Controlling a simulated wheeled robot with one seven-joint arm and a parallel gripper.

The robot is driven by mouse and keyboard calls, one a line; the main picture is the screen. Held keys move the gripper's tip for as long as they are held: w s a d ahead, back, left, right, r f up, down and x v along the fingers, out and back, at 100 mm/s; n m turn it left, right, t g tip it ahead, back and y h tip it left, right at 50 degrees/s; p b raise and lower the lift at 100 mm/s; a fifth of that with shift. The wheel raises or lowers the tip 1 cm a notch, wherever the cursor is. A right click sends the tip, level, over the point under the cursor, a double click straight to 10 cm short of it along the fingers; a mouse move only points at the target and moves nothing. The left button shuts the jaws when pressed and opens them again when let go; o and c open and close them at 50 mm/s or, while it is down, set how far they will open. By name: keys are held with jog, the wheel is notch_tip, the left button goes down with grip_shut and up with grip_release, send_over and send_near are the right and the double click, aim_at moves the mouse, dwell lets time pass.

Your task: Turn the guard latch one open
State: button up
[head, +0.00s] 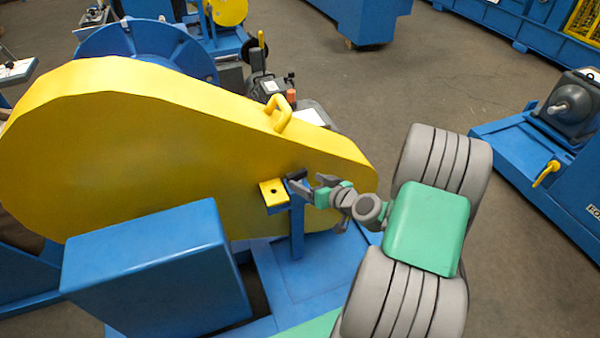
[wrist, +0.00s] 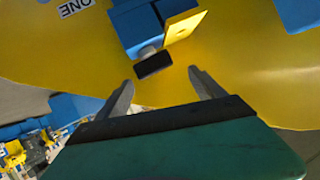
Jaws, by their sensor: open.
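The latch is a dark handle (wrist: 153,65) on a short grey shaft, beside a blue block (wrist: 135,24) and a yellow plate (wrist: 184,27). In the head view the dark handle (head: 296,176) is small and partly hidden near my fingers, and the yellow plate (head: 273,192) has a dark hole. My gripper (wrist: 161,76) is open, with the handle just beyond and roughly between its fingertips. No contact shows. In the head view my gripper (head: 314,188) is right of the latch. The large yellow guard (head: 150,150) stands behind it.
A white label reading "ONE" (wrist: 76,6) is on the guard. A blue post (head: 297,232) stands below the latch. A big blue box (head: 150,265) is in front at left. A yellow handle (head: 281,112) tops the guard. Open floor (head: 430,80) lies behind at right.

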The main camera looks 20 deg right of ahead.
aim_at(298, 175)
jog(key=w+f+n, duration=0.1)
jog(key=w, duration=0.1)
jog(key=w+f, duration=0.1)
jog(key=w, duration=0.2)
jog(key=w+a+f+n, duration=0.1)
jog(key=w, duration=0.1)
jog(key=shift+w+n, duration=0.2)
jog(key=shift+n, duration=0.1)
jog(key=c, duration=1.1)
jog(key=shift+a+r+m+t+h+p, duration=0.15)
jog(key=shift+m+h+p, duration=0.15)
jog(key=shift+m+h, duration=0.2)
jog(key=shift+r+m+t+h+p, duration=0.15)
jog(key=shift+m+h+p, duration=0.1)
jog(key=shift+m+h, duration=0.25)
jog(key=shift+f+h+p, duration=0.1)
jog(key=shift+h+p, duration=0.25)
jog(key=shift+h, duration=0.25)
jog(key=shift+d+f+m+h, duration=0.2)
jog(key=shift+m+h, duration=0.1)
jog(key=shift+m, duration=0.2)
